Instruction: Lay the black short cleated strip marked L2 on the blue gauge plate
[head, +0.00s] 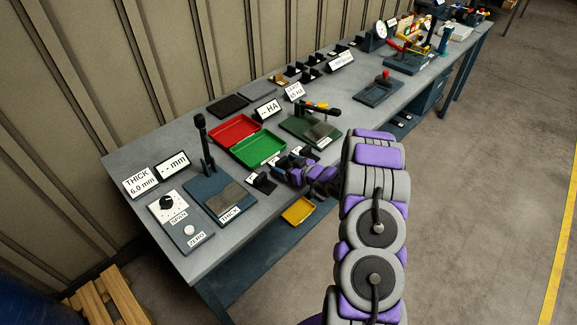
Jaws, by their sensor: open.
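Several small black pieces with white labels lie near the front edge of the bench, in front of the green tray. One black piece (262,183) is left of my gripper, and others are just behind it. Their labels are too small to read, so I cannot tell which is L2. My gripper (279,174) is low over the bench beside these pieces, open, with its fingertips small and partly merged with the dark pieces. The blue gauge plate (205,187), marked THICK, is left of the gripper. It carries a grey metal plate and a black upright post, with no strip on it.
A red tray (234,131) and a green tray (257,149) lie behind the gripper. A control box (179,222) with a knob is left of the gauge. A green-based tester (310,131) stands behind right.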

